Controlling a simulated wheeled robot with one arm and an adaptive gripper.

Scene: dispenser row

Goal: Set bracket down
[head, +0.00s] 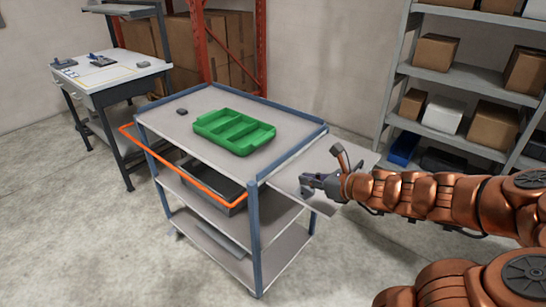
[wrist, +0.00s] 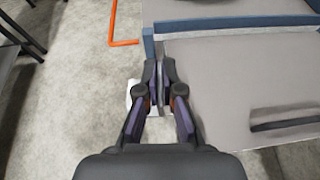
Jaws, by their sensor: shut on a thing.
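My gripper (head: 308,182) is at the left part of the cart's grey side leaf (head: 352,160), seen from the head. In the wrist view my gripper (wrist: 159,92) is shut on a thin grey piece, which I take to be the bracket (wrist: 160,104). The fingers hide most of it, so its full shape cannot be told. The wrist view shows the fingers at the left edge of the leaf (wrist: 235,80). Whether the bracket touches the leaf cannot be told.
A green divided tray (head: 236,147) and a small dark item (head: 181,111) are on the cart top (head: 185,128). An orange handle (head: 190,170) runs along the cart's front. A workbench (head: 110,74) stands at left, loaded shelving (head: 470,82) at right. Much of the leaf is bare.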

